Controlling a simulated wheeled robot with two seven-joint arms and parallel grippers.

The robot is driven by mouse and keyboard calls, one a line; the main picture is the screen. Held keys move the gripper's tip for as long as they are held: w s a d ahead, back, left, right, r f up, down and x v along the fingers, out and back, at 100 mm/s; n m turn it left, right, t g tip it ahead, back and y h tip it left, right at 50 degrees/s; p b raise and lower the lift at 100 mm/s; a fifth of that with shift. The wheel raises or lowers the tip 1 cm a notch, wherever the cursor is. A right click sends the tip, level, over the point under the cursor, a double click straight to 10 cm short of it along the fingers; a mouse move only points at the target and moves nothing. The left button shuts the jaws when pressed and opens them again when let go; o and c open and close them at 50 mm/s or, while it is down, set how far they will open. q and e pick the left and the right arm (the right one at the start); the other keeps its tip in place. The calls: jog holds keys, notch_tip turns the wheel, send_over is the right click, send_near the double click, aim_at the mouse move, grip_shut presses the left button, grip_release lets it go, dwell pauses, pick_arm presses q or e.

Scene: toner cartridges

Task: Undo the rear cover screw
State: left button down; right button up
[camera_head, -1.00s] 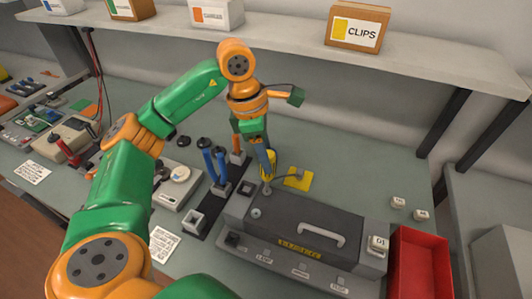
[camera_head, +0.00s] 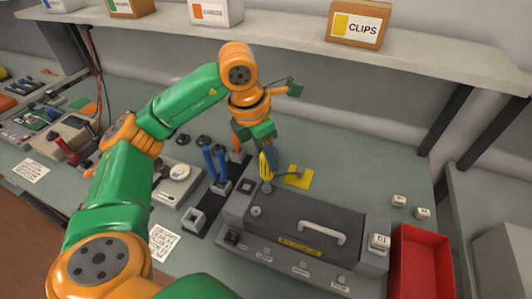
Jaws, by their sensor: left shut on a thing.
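The dark grey cartridge unit (camera_head: 280,222) with a light handle lies on the bench. A round metal screw head or knob (camera_head: 266,188) stands at its rear edge, left of the middle. My left gripper (camera_head: 268,160) points down above that spot. It is shut on a yellow-handled tool, probably a screwdriver (camera_head: 263,168), held nearly upright. The tool's lower end meets or nearly meets the round metal part; exact contact is too small to tell. The fingers partly hide the handle. My right gripper is not in view.
A yellow pad (camera_head: 299,177) with a small grey item lies just behind the unit. Blue-handled tools (camera_head: 215,163) stand in a holder to the left. A red bin (camera_head: 420,262) is at the right. A shelf (camera_head: 270,35) with labelled boxes runs behind. The right rear bench is mostly clear.

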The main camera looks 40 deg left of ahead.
pick_arm(q)
jog(key=shift+n, duration=0.5)
jog(key=n+y, duration=0.1)
jog(key=n, duration=0.6)
jog(key=shift+y+p, duration=0.3)
